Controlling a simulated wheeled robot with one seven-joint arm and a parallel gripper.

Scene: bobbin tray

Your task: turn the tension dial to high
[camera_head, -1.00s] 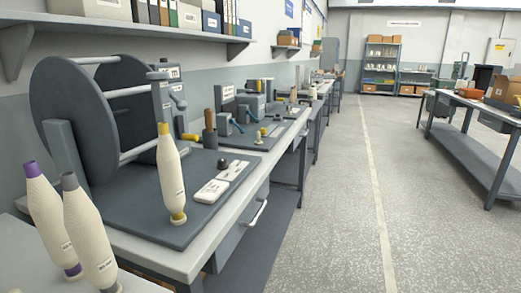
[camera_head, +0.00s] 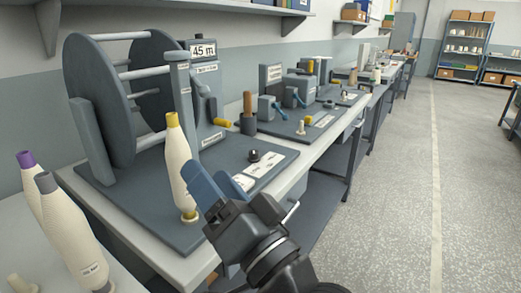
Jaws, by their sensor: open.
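A small black knob (camera_head: 253,155), which looks like the tension dial, stands on the dark base plate of the winding machine. White label plates (camera_head: 272,165) lie beside it; their print and the dial's setting are too small to read. My gripper (camera_head: 207,170) has blue fingers, which are open and apart. It shows in front of the base plate, lower left of the knob in the picture, and does not appear to touch it.
A cream cone of thread with a yellow tip (camera_head: 177,160) stands upright on the base plate. A large grey reel (camera_head: 98,100) and a post rise behind it. More cones (camera_head: 72,235) stand at the lower left. A dark cup (camera_head: 248,124) is behind the knob. The floor at right is clear.

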